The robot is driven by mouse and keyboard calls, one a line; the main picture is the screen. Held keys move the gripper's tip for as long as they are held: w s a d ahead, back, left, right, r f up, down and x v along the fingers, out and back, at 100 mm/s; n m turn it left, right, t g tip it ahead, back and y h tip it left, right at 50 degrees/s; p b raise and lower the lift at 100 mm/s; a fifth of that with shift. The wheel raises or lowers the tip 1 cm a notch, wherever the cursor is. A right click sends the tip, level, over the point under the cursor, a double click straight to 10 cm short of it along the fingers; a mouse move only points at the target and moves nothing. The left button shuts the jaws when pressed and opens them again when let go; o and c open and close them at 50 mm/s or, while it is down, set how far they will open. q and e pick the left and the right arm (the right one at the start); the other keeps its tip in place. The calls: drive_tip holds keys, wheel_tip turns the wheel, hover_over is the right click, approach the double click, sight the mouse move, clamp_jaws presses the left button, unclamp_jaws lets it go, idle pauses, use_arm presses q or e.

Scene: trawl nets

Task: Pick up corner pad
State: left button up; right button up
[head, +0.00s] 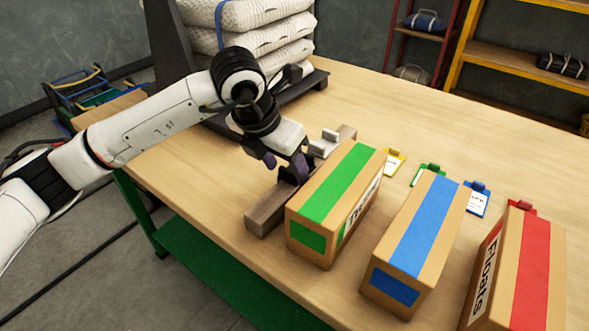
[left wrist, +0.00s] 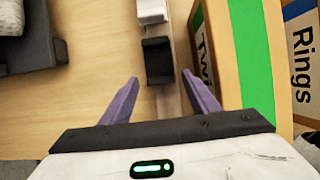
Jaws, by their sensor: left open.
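Two small angled pads sit in a row on a brown wooden bar (head: 265,213). One is light grey (head: 325,144) and shows at the top of the left wrist view (left wrist: 152,10). The other is dark grey (left wrist: 158,60), just ahead of my left fingertips and between their lines; in the head view it is mostly hidden by the gripper. I cannot tell by looks which one is the corner pad. My left gripper (head: 285,165) is open and empty, pointing down over the bar, its purple fingers (left wrist: 160,78) apart. My right gripper is not in view.
A green-striped box (head: 315,190) stands close beside the bar, right of my left gripper. A blue-striped box (head: 420,240) and a red-striped box (head: 530,270) stand farther right. Coloured clips lie behind them. White sacks (head: 270,40) are stacked at the back left.

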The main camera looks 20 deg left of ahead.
use_arm(q)
drive_tip(key=shift+r, duration=0.1)
drive_tip(key=c, duration=1.1)
